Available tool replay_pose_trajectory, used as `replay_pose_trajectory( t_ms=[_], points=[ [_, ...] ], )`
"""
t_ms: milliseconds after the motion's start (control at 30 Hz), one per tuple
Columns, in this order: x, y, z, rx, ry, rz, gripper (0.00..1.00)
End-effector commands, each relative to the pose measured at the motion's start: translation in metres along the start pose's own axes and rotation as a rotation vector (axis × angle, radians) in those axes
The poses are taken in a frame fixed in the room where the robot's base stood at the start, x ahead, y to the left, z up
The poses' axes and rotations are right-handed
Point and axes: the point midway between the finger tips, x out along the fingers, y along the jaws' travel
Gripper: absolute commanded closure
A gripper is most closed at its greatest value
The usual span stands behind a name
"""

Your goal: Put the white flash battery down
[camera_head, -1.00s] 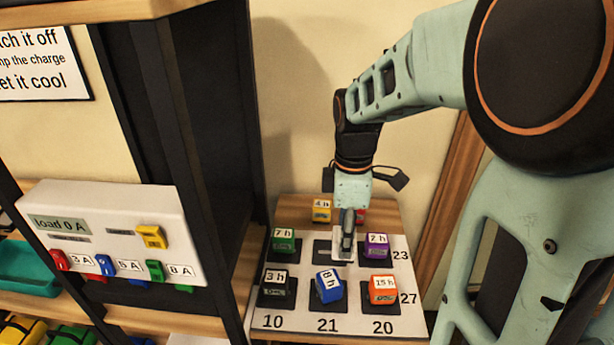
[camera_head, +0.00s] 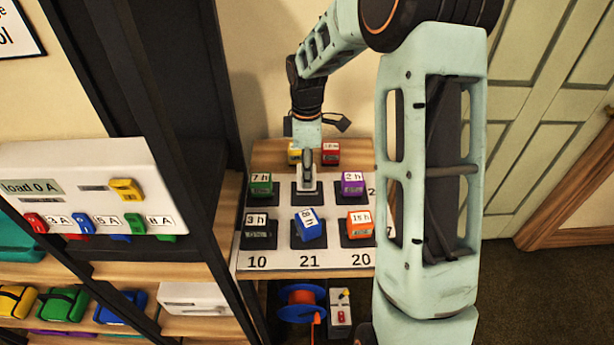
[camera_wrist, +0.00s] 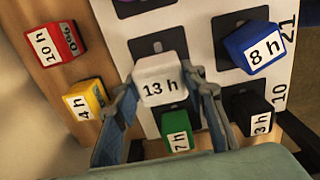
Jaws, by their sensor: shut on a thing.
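The white flash battery (camera_wrist: 160,78), labelled 13 h, is between the fingers of my gripper (camera_wrist: 165,100), which is shut on it. In the head view my gripper (camera_head: 307,160) points down with the white battery (camera_head: 306,185) at the middle back square of the white numbered board (camera_head: 290,262). A green battery (camera_head: 261,184) is to its left and a purple battery (camera_head: 352,184) to its right. In the wrist view a dark square (camera_wrist: 152,46) shows partly behind the white battery. I cannot tell whether the battery touches the board.
In front stand black (camera_head: 259,231), blue (camera_head: 309,225) and orange (camera_head: 359,224) batteries; the blue one looks turned. Yellow (camera_head: 294,153) and red (camera_head: 330,152) batteries stand behind the board. A dark shelf post (camera_head: 170,180) and load box (camera_head: 85,185) are at left.

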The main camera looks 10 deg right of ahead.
Motion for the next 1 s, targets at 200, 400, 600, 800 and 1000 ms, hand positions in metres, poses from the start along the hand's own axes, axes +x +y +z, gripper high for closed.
replay_pose_trajectory(
  t_ms=[200,400,600,800,1000],
  points=[
    [0.024,-0.001,0.001,0.001,-0.001,-0.002,1.0],
    [0.024,-0.001,0.001,0.001,-0.001,-0.002,1.0],
    [0.027,-0.002,0.001,0.001,-0.001,-0.003,0.53],
    [0.027,-0.002,0.001,0.001,-0.001,-0.003,0.44],
    [0.024,-0.002,0.001,0.0,-0.001,-0.003,0.44]
  ],
)
